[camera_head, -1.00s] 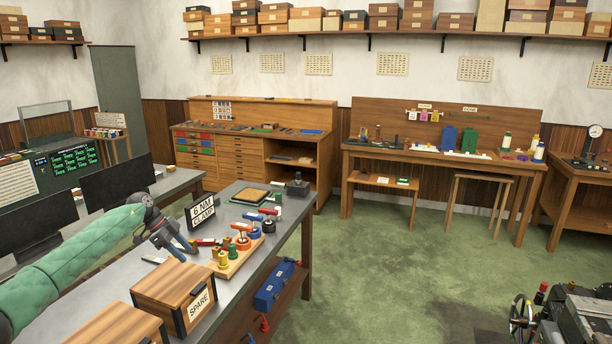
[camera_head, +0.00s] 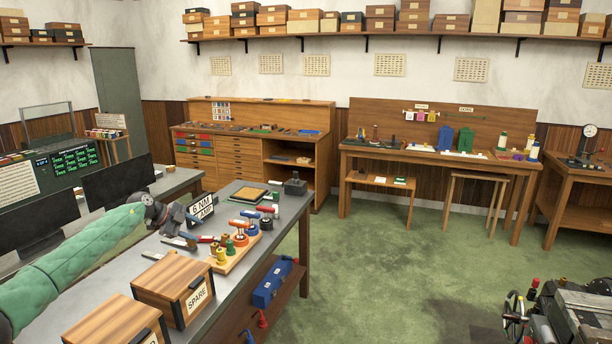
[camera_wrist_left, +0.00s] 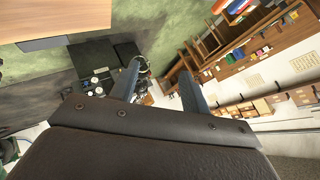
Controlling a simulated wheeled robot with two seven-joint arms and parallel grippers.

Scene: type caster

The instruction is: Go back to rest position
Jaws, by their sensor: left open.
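My left gripper (camera_head: 187,229) is over the grey metal bench (camera_head: 225,290), in front of the "6 NM CLAMP" sign (camera_head: 203,208), covering part of it. In the left wrist view its two blue-grey fingers (camera_wrist_left: 160,88) stand apart with nothing between them. The green-sleeved left arm comes in from the left, above the bench. My right gripper is in neither view.
A wooden board with handled tools and coloured pieces (camera_head: 236,253) lies right of the gripper. A SPARE box (camera_head: 173,285) stands nearer on the bench. A dark monitor (camera_head: 118,183) is behind the arm.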

